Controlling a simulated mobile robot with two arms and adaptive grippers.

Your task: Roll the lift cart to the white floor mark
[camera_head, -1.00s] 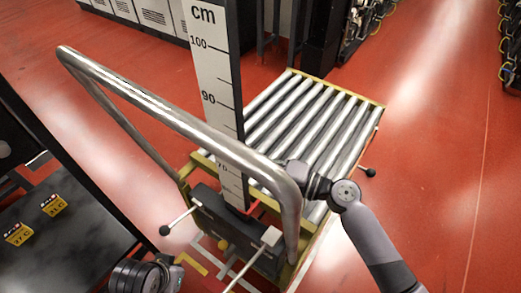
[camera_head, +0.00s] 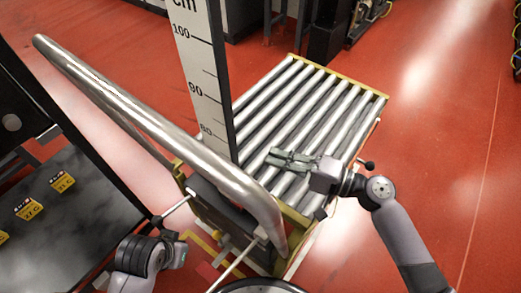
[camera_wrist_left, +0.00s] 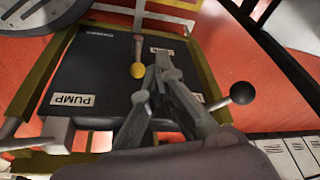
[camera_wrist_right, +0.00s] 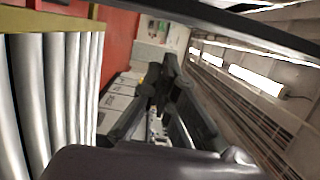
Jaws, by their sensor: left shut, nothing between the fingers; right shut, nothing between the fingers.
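The lift cart has a bed of silver rollers (camera_head: 300,110) in a yellow frame, a bent silver push handle (camera_head: 160,135) and a tall cm scale (camera_head: 203,85). My right gripper (camera_head: 275,158) is shut and empty above the rollers, right of the handle and apart from it. It also shows shut in the right wrist view (camera_wrist_right: 170,70). My left gripper (camera_wrist_left: 160,65) is shut and empty in front of the cart's dark pump panel (camera_wrist_left: 95,70); I cannot tell whether it touches. In the head view it is mostly hidden low at the left. I cannot pick out the white floor mark for sure.
A dark rack with yellow-labelled batteries (camera_head: 62,182) stands close on the left. Black-knobbed levers (camera_wrist_left: 242,93) stick out from the cart. Dark equipment (camera_head: 330,30) stands behind it. Open red floor (camera_head: 450,130) lies to the right.

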